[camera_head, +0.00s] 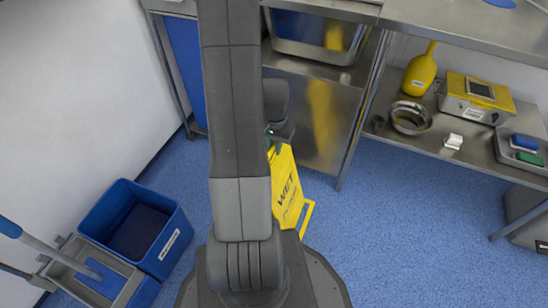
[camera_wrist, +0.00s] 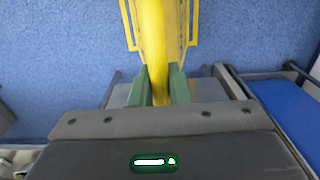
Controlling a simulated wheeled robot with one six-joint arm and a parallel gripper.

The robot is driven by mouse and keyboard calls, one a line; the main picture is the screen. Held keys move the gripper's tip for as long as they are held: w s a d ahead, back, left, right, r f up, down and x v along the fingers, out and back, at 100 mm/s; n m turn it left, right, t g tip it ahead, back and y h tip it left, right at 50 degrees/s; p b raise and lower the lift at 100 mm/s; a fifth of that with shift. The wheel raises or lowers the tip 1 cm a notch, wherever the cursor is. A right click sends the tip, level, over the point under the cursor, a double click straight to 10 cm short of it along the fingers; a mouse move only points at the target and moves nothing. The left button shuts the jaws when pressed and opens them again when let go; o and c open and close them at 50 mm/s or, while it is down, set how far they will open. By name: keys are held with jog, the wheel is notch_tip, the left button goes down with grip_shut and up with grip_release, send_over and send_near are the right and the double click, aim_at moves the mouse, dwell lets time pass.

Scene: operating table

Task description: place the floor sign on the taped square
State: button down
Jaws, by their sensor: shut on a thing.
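The yellow floor sign (camera_head: 287,188) with dark "WET" lettering shows in the head view just right of my arm, over the blue floor and partly hidden by the arm. In the wrist view the sign (camera_wrist: 152,45) runs up from between the green fingers of my gripper (camera_wrist: 159,88). The fingers are shut on its yellow top part. In the head view the fingertips are hidden behind my arm. I cannot tell whether the sign's lower edge touches the floor. No taped square shows in either view.
A blue bucket (camera_head: 142,227) and a grey mop wringer (camera_head: 92,268) stand at lower left. A steel bench (camera_head: 470,35) stands at upper right, with a shelf holding a yellow bottle (camera_head: 420,70), a yellow device (camera_head: 477,97) and a steel bowl (camera_head: 410,117). Blue floor (camera_head: 400,235) is clear at lower right.

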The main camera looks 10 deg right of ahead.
aim_at(274, 159)
jog(key=shift+f+b, duration=0.5)
jog(key=shift+f, duration=1.1)
jog(key=shift+f, duration=0.2)
jog(key=c, duration=1.4)
grip_release()
jog(key=shift+r, duration=0.1)
notch_tip(274, 159, up, 12)
jog(key=p, duration=0.4)
jog(key=shift+r, duration=0.1)
